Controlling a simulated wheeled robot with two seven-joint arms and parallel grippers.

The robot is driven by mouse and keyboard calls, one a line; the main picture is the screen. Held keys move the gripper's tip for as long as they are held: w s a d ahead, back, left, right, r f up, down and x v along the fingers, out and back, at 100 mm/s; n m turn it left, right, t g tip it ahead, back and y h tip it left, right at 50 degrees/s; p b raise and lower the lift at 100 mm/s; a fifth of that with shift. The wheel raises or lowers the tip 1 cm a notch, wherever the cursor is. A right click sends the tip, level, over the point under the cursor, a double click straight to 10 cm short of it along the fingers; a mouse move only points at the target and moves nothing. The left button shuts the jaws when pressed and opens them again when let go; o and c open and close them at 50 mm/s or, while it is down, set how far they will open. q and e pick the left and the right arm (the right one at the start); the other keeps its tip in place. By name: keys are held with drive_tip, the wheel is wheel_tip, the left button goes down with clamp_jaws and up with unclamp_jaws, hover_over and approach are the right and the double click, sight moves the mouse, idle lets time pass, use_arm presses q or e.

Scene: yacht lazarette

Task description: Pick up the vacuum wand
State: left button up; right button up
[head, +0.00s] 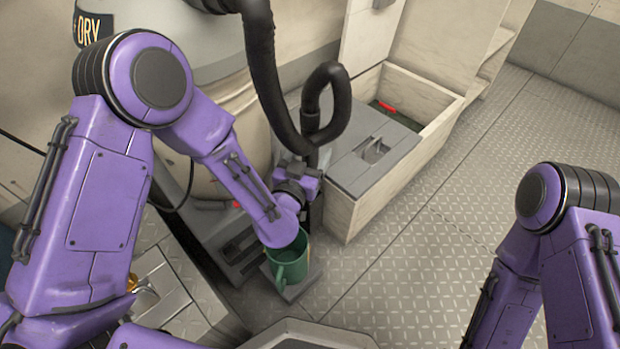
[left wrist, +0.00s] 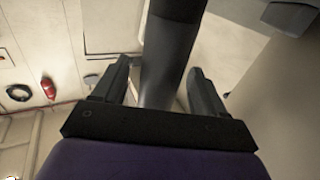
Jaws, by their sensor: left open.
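The vacuum wand is a dark upright tube (head: 317,215). A thick black corrugated hose (head: 262,60) loops down to its top. In the left wrist view the wand (left wrist: 168,50) stands between the two fingers of my left gripper (left wrist: 160,72). The fingers are open, with gaps visible on both sides of the wand. In the head view my left gripper (head: 303,180) is at the upper part of the wand, partly hidden by its own wrist. The wand's lower end is hidden or hard to make out. My right arm shows at the right, but its gripper is out of view.
A pale open box (head: 423,108) with a grey lid section (head: 372,160) and a red item (head: 386,107) inside is right of the wand. A large beige canister (head: 238,120) stands behind. The tread-plate floor (head: 430,260) at right is clear.

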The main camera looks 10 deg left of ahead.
use_arm(q)
drive_tip(key=shift+w+d, duration=0.2)
drive_tip(key=shift+w, duration=0.9)
drive_tip(key=c, duration=1.1)
drive_tip(key=shift+o, duration=0.2)
use_arm(e)
drive_tip(key=shift+s+f+n+g, duration=0.3)
drive_tip(key=shift+f, duration=0.05)
use_arm(q)
wheel_tip(320, 180, up, 6)
drive_tip(key=p, duration=0.3)
drive_tip(key=shift+f, duration=0.25)
wheel_tip(320, 180, up, 22)
drive_tip(key=r+p, duration=0.1)
drive_tip(key=p, duration=0.9)
hover_over(313, 131)
drive_tip(key=w, duration=0.4)
drive_tip(key=shift+s+a+f, duration=0.25)
drive_tip(key=shift+a, duration=0.1)
use_arm(e)
wheel_tip(313, 131, up, 12)
drive_tip(key=w+m+t, duration=0.1)
drive_tip(key=shift+w+d+r+h, duration=0.2)
drive_tip(key=shift+w+d+h, duration=0.1)
drive_tip(key=shift+d, duration=0.05)
